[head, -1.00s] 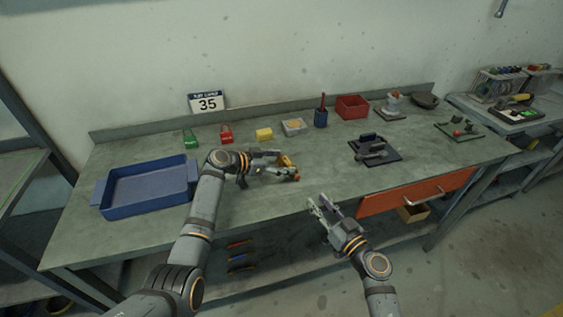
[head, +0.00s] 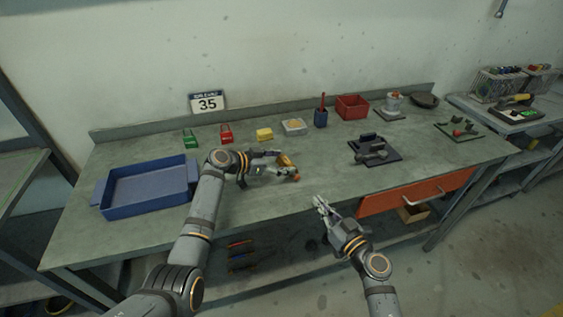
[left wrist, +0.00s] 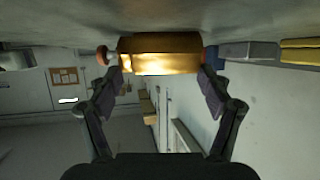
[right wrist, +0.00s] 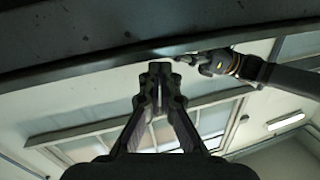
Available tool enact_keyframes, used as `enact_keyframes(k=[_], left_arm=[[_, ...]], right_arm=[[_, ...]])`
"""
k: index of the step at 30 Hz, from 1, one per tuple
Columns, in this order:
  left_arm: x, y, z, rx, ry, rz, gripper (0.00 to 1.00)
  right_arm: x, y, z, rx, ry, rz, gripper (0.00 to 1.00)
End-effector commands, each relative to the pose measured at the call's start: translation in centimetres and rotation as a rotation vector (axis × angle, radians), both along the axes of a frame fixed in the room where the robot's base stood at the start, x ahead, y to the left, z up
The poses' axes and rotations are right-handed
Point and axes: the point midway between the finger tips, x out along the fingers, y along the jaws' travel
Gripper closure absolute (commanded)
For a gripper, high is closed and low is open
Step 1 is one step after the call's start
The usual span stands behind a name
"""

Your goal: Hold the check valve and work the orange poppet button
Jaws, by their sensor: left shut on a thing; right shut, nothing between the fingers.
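The check valve (head: 284,160) is a brass-coloured body on the bench, held in my left gripper (head: 280,167). Its orange button (head: 296,177) shows at the near right end. In the left wrist view the brass body (left wrist: 160,55) lies between the two fingers, with the orange button (left wrist: 102,55) at its left end. My left gripper is shut on the valve. My right gripper (head: 319,202) is shut and empty, off the bench's front edge, below and right of the valve. The right wrist view shows its fingertips (right wrist: 160,70) together, with nothing between them.
A blue tray (head: 150,188) stands on the left of the bench (head: 330,170). Green (head: 190,142) and red padlocks (head: 226,136), a yellow block (head: 264,134), a pen cup (head: 321,118) and a red bin (head: 352,106) line the back. A black fixture (head: 374,150) sits right.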

Motion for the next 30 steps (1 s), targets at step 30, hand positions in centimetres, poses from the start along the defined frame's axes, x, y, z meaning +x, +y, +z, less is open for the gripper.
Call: enact_keyframes(k=[30], left_arm=[[0.0, 0.0, 0.0, 0.001, 0.001, 0.000, 0.73]], right_arm=[[6.0, -13.2, 8.1, 0.355, -0.061, -0.550, 1.00]])
